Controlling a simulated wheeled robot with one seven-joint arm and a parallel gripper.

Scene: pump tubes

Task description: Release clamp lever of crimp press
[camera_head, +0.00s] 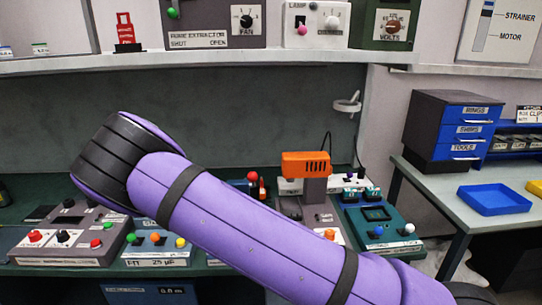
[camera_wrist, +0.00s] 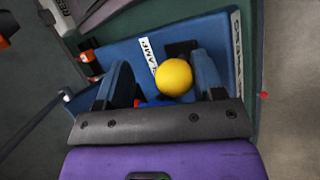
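In the wrist view a round yellow knob (camera_wrist: 173,77) stands over a blue panel (camera_wrist: 205,40). A white label on the panel, partly covered by the knob, seems to read "CLAMP"; a second label lies along the right edge. My gripper (camera_wrist: 157,80) has its two dark blue fingers spread on either side of the knob. A gap shows between the left finger and the knob; the right finger is closer, and I cannot tell whether it touches. A small red and blue part shows below the knob. In the head view my purple arm hides my gripper and whatever is at it.
In the head view, several control boxes, one an orange-topped device (camera_head: 306,164), crowd the green bench. A teal box (camera_head: 383,222) stands right of it. A side table holds blue drawers (camera_head: 462,130) and a blue tray (camera_head: 494,200). A shelf (camera_head: 200,58) runs above.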

